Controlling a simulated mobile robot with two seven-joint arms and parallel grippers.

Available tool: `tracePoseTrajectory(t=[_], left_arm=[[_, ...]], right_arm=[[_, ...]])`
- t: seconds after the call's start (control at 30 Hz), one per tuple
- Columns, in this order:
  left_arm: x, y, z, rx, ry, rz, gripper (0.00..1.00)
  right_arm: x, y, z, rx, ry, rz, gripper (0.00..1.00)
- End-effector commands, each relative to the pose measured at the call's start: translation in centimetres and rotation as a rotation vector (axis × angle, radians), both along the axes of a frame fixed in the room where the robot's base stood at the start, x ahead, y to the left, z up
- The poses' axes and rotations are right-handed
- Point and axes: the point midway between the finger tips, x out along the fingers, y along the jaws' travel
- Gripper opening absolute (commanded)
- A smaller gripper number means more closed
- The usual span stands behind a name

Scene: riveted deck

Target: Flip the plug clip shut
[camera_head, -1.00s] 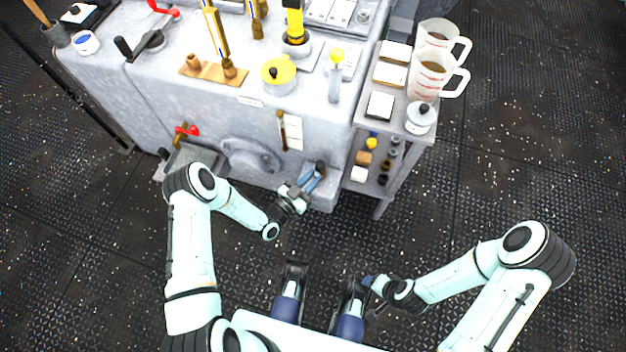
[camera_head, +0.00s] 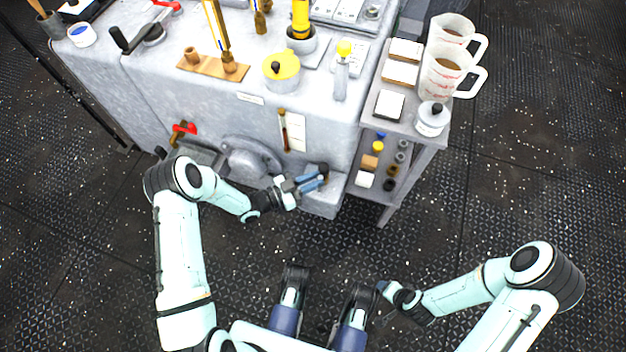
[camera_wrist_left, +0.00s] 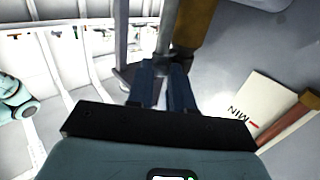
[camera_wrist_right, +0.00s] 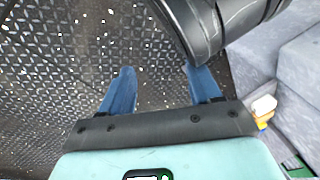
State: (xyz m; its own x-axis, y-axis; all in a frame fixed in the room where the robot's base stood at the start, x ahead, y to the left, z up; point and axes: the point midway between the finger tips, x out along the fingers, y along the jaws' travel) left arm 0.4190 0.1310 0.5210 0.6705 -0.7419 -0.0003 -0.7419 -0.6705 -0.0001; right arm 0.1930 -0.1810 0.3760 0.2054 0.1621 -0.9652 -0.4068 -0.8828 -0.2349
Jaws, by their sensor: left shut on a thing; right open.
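My left gripper (camera_head: 314,183) is at the lower front of the grey machine, its blue fingers beside a small dark fitting (camera_head: 323,169). In the left wrist view, the fingers (camera_wrist_left: 163,85) are shut on a thin grey metal bar (camera_wrist_left: 164,38), which looks like part of the plug clip. A brown-gold cylinder (camera_wrist_left: 196,22), possibly the plug, stands right beside the bar. The fingers hide the bar's lower end, and I cannot tell whether the clip is closed. My right gripper (camera_wrist_right: 160,88) is open and empty, low over the floor, away from the machine.
The grey machine (camera_head: 200,110) has a round flange (camera_head: 248,160), a red-handled valve (camera_head: 184,128) and a brown gauge tube (camera_head: 284,130) on its front. A side shelf (camera_head: 408,150) with cups and small parts stands to the right. The dark floor in front is clear.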

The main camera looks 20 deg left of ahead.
Motion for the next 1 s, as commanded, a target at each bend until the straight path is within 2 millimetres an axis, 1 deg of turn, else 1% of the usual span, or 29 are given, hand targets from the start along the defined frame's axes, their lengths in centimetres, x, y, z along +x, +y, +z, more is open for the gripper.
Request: tracePoseTrajectory(t=[0.13,0.17,0.2,0.23,0.5,0.63,0.77,1.0], left_arm=[[-0.1,0.0,-0.1,0.002,0.003,0.000,0.00],[-0.1,0.0,-0.1,0.002,0.003,0.000,0.24],[-0.1,0.0,-0.1,0.002,0.003,0.001,0.37],[-0.1,0.0,-0.1,0.002,0.003,0.001,0.46],[0.0,0.0,0.0,0.001,0.001,0.001,0.46],[-0.4,0.6,0.0,0.001,0.001,0.003,0.46],[-1.8,2.1,0.0,0.002,0.003,0.005,0.46],[-5.5,6.2,0.1,0.002,0.003,0.005,0.46]], right_arm=[[0.0,0.0,0.0,0.000,0.001,0.000,0.63],[0.0,0.0,0.0,0.000,0.001,0.000,0.63],[0.0,0.0,0.0,0.000,0.001,0.000,0.63],[0.0,0.0,0.0,0.000,0.001,0.000,0.63],[0.0,0.0,0.0,0.001,0.000,0.000,0.63],[0.2,0.1,0.2,0.000,-0.006,0.001,0.63],[0.8,0.2,0.9,-0.001,-0.028,0.003,0.63],[2.2,0.4,2.5,-0.002,-0.077,0.005,0.63]])
